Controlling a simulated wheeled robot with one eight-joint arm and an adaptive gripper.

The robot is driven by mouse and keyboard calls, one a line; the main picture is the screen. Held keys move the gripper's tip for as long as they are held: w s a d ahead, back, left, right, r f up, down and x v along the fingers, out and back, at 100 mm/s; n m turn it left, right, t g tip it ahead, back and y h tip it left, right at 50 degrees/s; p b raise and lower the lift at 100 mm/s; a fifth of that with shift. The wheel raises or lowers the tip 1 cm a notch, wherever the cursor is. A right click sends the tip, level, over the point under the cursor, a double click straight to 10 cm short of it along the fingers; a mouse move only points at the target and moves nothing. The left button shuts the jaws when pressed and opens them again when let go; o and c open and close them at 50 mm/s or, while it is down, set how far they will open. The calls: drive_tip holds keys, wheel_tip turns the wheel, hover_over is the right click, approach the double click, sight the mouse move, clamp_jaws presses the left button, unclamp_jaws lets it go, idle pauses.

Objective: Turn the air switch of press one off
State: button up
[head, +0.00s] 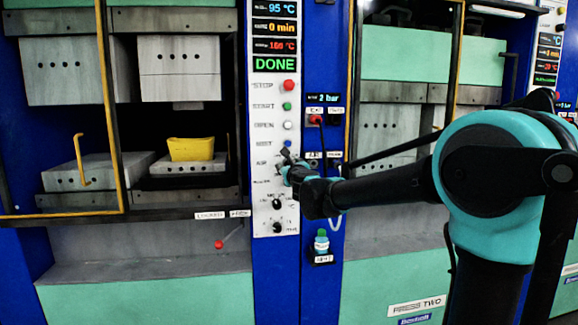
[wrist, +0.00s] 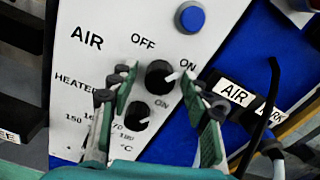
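The air switch (wrist: 158,78) is a black knob on the white panel in the wrist view, with "AIR" on its left and OFF and ON marks above it. Its white pointer is turned to the right, towards ON. My gripper (wrist: 161,82) is open, with one finger on each side of the knob; I cannot tell whether either finger touches it. In the head view my gripper (head: 287,167) is at the control panel (head: 262,150) of the left press and hides the air switch.
The heater knob (wrist: 137,116) lies just below, between my fingers. A blue button (wrist: 190,17) is above. AIR and dark-plugged sockets (wrist: 235,94) with a cable stand to the right. The press display (head: 275,64) reads DONE; a yellow piece (head: 191,149) sits in the open press.

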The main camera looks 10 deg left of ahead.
clamp_jaws()
drive_tip(key=n, duration=1.1)
drive_tip(key=shift+n, duration=0.6)
idle(0.3)
drive_tip(key=shift+o, duration=0.7)
unclamp_jaws()
